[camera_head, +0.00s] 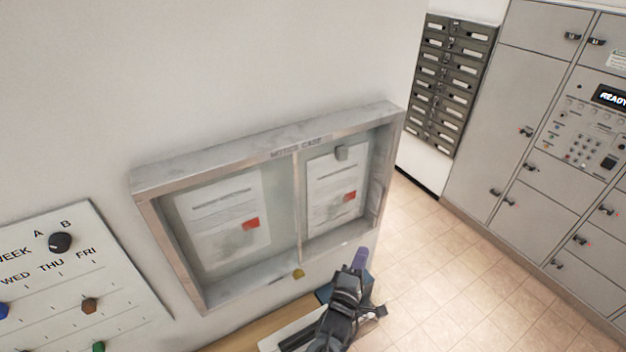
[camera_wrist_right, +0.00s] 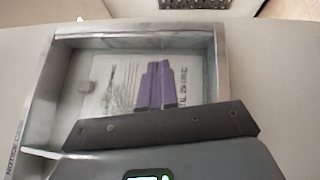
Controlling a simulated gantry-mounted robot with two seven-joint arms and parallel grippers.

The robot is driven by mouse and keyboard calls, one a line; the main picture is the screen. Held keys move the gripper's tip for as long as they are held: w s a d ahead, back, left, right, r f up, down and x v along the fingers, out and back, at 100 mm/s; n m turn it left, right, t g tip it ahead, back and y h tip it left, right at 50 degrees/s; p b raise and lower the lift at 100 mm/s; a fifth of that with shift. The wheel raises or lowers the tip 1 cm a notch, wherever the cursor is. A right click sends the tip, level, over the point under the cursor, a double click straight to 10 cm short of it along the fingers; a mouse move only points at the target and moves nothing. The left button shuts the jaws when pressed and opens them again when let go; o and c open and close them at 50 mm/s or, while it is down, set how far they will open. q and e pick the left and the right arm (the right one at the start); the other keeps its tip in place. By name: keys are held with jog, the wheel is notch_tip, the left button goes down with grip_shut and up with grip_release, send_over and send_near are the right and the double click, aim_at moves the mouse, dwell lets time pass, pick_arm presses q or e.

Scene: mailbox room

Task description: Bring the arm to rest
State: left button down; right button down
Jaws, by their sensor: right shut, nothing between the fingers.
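My right gripper (camera_head: 361,257) is at the lower middle of the head view, in front of the lower right corner of the notice case (camera_head: 215,160). Its purple fingers are together and hold nothing. In the right wrist view the shut purple fingers (camera_wrist_right: 158,84) stand in front of the case's glazed pane and a posted sheet (camera_wrist_right: 120,85). I cannot tell whether the fingers touch the case. My left gripper is in neither view.
A whiteboard (camera_head: 70,265) with a weekday grid and several dark and coloured magnets hangs at the lower left. Grey mailboxes (camera_head: 450,85) and a locker wall (camera_head: 500,130) stand at the right. The tiled floor (camera_head: 440,285) between is clear. A wooden surface (camera_head: 245,335) lies below the case.

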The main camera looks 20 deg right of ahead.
jog(key=s+d+f+n+g+y, duration=0.1)
jog(key=s+d+f+y, duration=0.15)
jog(key=s+f, duration=0.5)
jog(key=s+d+f+n+y, duration=0.1)
jog(key=s+d+f+y, duration=0.15)
jog(key=s+f, duration=0.45)
jog(key=s+a+r+m+g+y, duration=0.3)
jog(key=s+a+m+g+y, duration=0.1)
jog(key=s, duration=0.5)
jog(key=s+a+r+m+g+y, duration=0.3)
jog(key=s+a+m+g+y, duration=0.1)
jog(key=s+a+m+g, duration=0.1)
jog(key=s+a+m, duration=0.1)
jog(key=s+m, duration=0.1)
jog(key=s, duration=0.1)
jog(key=shift+s+a+g, duration=0.25)
jog(key=shift+s+g, duration=0.15)
